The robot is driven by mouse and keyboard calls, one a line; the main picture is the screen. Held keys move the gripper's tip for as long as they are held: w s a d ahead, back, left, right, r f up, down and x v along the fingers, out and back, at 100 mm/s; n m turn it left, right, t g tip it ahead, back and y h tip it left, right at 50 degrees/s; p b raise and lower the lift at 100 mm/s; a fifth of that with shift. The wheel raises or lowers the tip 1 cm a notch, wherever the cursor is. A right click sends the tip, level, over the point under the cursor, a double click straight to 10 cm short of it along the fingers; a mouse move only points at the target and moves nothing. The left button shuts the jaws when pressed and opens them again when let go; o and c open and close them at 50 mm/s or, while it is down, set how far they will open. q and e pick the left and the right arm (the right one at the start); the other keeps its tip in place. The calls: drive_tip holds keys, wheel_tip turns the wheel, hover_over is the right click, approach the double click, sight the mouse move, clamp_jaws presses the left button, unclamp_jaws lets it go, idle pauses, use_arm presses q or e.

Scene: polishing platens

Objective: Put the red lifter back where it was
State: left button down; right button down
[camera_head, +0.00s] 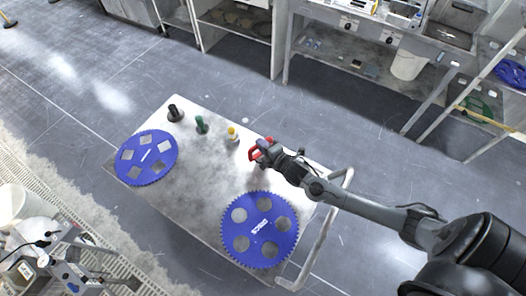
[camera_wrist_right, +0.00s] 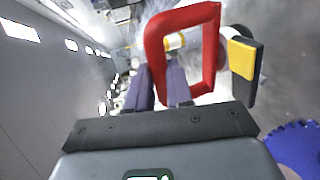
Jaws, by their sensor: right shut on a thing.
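The red lifter (camera_head: 258,150) is a red loop above the right part of the cart top. My right gripper (camera_head: 273,154) is shut on it. In the right wrist view the red lifter (camera_wrist_right: 211,45) shows as an open rectangular frame at the fingers (camera_wrist_right: 161,82). A yellow and black block (camera_wrist_right: 243,62) shows beside the frame there; I cannot tell whether it belongs to it. The underside of the lifter is hidden, and I cannot tell its height above the top. My left gripper is not in view.
On the cart top (camera_head: 190,185) stand black (camera_head: 175,113), green (camera_head: 200,125) and yellow (camera_head: 232,134) lifters in a row. Blue toothed discs lie at the left (camera_head: 135,165) and front right (camera_head: 285,245). A rail (camera_head: 315,245) edges the right end. The middle is clear.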

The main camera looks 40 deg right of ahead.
drive_tip(key=shift+f, duration=1.75)
drive_tip(key=shift+f, duration=0.15)
drive_tip(key=c, duration=1)
unclamp_jaws()
drive_tip(key=shift+f, duration=0.1)
